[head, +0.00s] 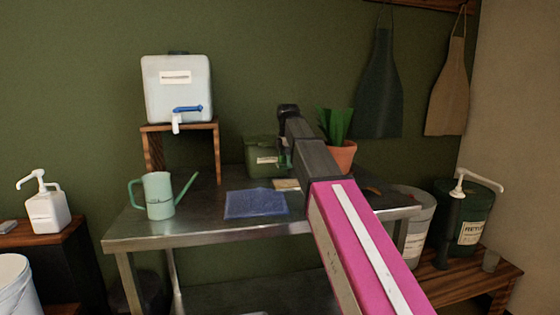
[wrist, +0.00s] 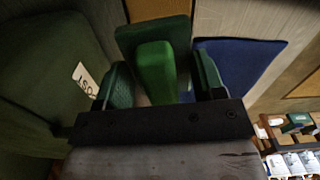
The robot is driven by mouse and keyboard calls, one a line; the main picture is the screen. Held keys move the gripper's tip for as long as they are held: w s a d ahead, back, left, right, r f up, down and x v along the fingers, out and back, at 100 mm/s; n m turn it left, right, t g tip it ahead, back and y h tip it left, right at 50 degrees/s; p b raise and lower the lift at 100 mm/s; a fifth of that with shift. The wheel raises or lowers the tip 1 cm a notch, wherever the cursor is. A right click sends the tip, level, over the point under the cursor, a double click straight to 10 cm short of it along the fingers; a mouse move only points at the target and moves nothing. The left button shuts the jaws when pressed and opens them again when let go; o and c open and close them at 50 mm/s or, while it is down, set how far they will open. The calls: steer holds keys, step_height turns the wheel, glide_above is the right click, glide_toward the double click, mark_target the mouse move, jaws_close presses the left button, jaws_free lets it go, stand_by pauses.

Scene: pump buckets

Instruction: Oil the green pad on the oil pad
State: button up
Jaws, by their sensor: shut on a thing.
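My gripper (wrist: 155,85) is shut on the lighter green handle of the green pad (wrist: 150,37); its fingers are on either side of the handle. In the head view my gripper (head: 284,155) hangs over the back of the metal table, in front of the green box, and the pad is hard to make out there. A small flat tan piece (head: 287,184) lies on the table below it, and a tan surface (wrist: 157,9) shows beyond the pad in the wrist view. I cannot tell for certain whether this is the oil pad, or whether the green pad touches it.
A blue mat (head: 256,204) lies on the table (head: 200,232); it also shows in the wrist view (wrist: 238,65). A green box (head: 262,143) stands close behind my gripper. A watering can (head: 158,197), a dispenser on a wooden stand (head: 177,88) and a potted plant (head: 342,157) stand around.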

mark_target(288, 183)
steer(key=shift+f, duration=2.95)
steer(key=shift+f, duration=0.55)
steer(key=shift+r, duration=3.5)
